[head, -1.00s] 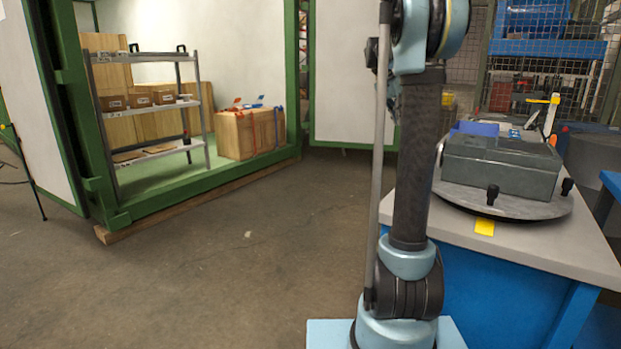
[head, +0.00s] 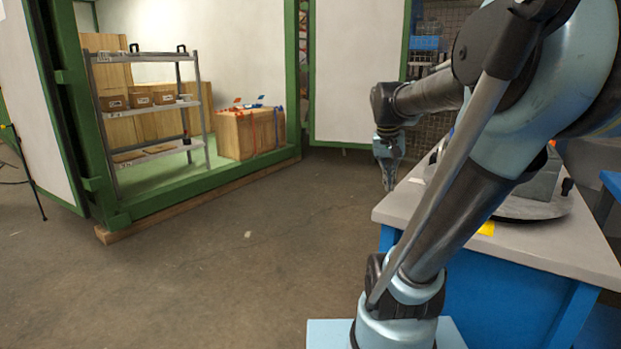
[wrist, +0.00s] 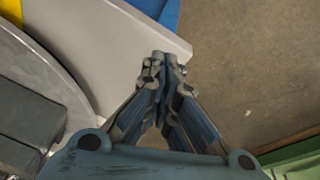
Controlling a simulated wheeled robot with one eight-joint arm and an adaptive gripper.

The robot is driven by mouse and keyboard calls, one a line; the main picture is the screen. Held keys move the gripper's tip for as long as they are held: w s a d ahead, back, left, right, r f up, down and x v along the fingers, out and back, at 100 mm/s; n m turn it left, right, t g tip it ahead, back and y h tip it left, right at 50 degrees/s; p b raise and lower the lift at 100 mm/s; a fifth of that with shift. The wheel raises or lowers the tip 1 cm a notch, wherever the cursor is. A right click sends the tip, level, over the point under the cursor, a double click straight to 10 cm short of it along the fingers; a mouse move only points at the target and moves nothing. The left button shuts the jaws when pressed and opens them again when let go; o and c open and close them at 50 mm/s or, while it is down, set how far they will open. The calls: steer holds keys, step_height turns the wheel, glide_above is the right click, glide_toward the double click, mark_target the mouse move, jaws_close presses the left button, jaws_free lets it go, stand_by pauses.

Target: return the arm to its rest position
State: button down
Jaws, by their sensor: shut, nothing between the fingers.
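My gripper (head: 389,178) hangs at the end of my arm, pointing down, beside the far left corner of the workbench in the head view. In the wrist view my gripper (wrist: 165,60) has its fingertips together with nothing between them. My arm leans up and to the right across the head view, then reaches back left to the gripper. It hides much of the bench top.
The blue workbench with a grey top (head: 560,245) stands at right. A grey box (wrist: 28,115) sits on a round turntable (wrist: 72,95). The green-framed container (head: 200,190) holds a shelf rack (head: 148,105) and a wooden crate (head: 235,135). Open floor lies at left.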

steer(key=s+a+f+n+y, duration=0.1)
steer(key=s+a+f, duration=0.1)
steer(key=s+f, duration=0.5)
steer(key=s+a+f+n, duration=0.2)
steer(key=s+f, duration=0.6)
steer(key=f, duration=0.1)
steer(key=shift+a+y, duration=0.3)
steer(key=shift+y, duration=0.1)
steer(key=shift+w, duration=0.1)
